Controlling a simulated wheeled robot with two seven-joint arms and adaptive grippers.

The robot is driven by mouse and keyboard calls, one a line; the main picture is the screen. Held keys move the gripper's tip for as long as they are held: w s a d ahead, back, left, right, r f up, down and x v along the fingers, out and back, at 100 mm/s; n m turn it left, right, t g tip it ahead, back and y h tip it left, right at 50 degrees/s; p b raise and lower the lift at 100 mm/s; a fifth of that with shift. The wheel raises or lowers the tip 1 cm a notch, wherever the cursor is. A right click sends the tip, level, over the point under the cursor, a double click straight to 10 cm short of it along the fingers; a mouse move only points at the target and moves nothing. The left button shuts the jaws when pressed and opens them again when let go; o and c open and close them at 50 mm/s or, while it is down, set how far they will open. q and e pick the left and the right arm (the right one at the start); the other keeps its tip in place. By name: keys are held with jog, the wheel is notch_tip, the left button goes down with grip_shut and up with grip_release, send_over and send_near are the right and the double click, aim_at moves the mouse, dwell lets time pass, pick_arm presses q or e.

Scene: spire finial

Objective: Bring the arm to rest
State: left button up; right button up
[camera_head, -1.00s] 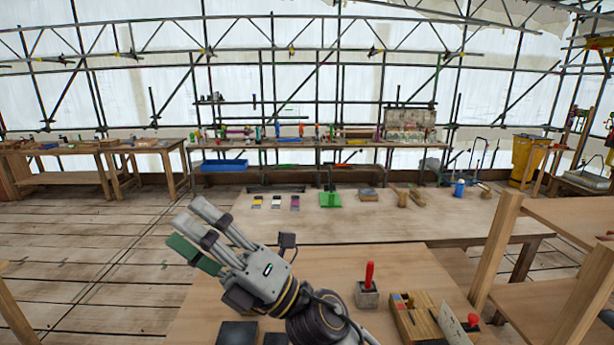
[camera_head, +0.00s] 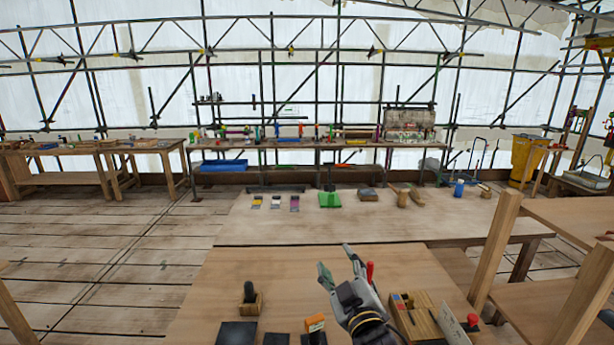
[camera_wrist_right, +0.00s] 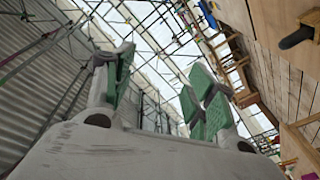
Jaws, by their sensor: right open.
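My right gripper (camera_head: 338,263) is over the near wooden table (camera_head: 330,268), at the right of its middle, with its fingers pointing up and away. In the right wrist view its green-padded fingers (camera_wrist_right: 160,85) stand apart with nothing between them. A red upright piece (camera_head: 370,271) shows just right of the gripper, its lower part hidden behind it. A dark rounded piece (camera_head: 249,291) stands on a small wooden block (camera_head: 250,308) at the left. My left gripper is in no view.
An orange-topped piece (camera_head: 315,323) stands close left of my right wrist. A wooden box (camera_head: 418,322) with coloured parts is close right. Dark square plates (camera_head: 237,333) lie at the front left. A wooden post (camera_head: 496,250) rises at the right. The table's middle is clear.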

jog(key=s+d+f+m+g+h, duration=0.25)
jog(key=d+f, duration=0.25)
jog(key=f, duration=0.5)
jog(key=s+d+f+m+g, duration=0.2)
jog(key=s+d+f+g, duration=0.35)
jog(key=s+f, duration=0.4)
jog(key=s+d+f+m+g, duration=0.35)
jog(key=s+f+g, duration=0.25)
jog(key=s+f, duration=0.4)
jog(key=s+d+f+n+g+p, duration=0.1)
jog(key=s+f+g+p, duration=0.2)
jog(key=f, duration=2.7)
jog(key=s+d+f+p, duration=0.1)
jog(key=s+d+f, duration=0.1)
jog(key=s+f, duration=0.6)
jog(key=s+d+f+h+p, duration=0.1)
jog(key=s+d+f, duration=0.1)
jog(key=s+f, duration=0.6)
jog(key=s, duration=0.7)
jog(key=shift+f+p, duration=0.2)
jog(key=shift+p, duration=0.2)
jog(key=shift+s+f, duration=0.1)
jog(key=shift+f, duration=0.05)
